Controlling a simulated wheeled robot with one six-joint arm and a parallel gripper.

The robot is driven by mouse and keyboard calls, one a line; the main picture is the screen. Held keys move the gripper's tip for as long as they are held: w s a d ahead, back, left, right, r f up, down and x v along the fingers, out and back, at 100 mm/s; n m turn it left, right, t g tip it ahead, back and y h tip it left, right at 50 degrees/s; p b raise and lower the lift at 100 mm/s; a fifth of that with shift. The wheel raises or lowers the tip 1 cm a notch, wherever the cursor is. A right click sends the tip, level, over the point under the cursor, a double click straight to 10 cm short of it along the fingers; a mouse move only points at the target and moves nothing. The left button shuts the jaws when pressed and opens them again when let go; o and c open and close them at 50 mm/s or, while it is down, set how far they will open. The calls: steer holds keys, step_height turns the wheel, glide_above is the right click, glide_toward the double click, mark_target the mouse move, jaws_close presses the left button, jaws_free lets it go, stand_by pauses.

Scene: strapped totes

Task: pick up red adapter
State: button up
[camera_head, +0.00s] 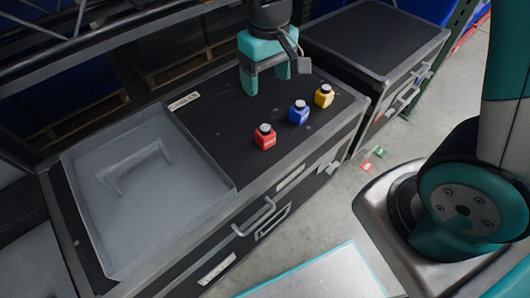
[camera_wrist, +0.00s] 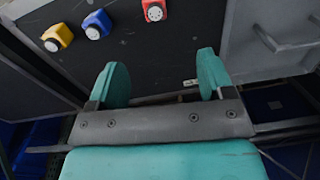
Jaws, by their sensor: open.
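The red adapter (camera_head: 265,137) stands on the black top of a case, the nearest of three adapters to the grey tray. It also shows at the top of the wrist view (camera_wrist: 154,10). The blue adapter (camera_head: 299,112) and the yellow adapter (camera_head: 324,96) stand in a row to its right in the head view. My gripper (camera_head: 265,82) has teal fingers, spread apart with nothing between them. It hangs above the case, behind the row of adapters in the head view. In the wrist view its fingers (camera_wrist: 163,80) are apart from all three adapters.
A grey tray (camera_head: 210,165) with a raised handle-like bar sits on the case's left part. Another black case (camera_head: 375,35) stands at the right. Metal shelving is behind. Small red and green tags (camera_head: 367,166) lie on the floor. The case top around the adapters is clear.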

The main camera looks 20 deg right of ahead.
mark_target(266, 136)
steer(key=f+b, duration=0.1)
steer(key=f, duration=0.3)
steer(key=f+b, duration=0.1)
steer(key=f, duration=0.4)
steer(key=w+f+b, duration=0.1)
steer(key=f, duration=0.4)
steer(key=shift+d+f, duration=0.25)
steer(key=shift+w+a+f+b, duration=0.1)
steer(key=shift+f+b, duration=0.8)
steer(key=shift+f, duration=1.85)
steer(key=c, duration=1)
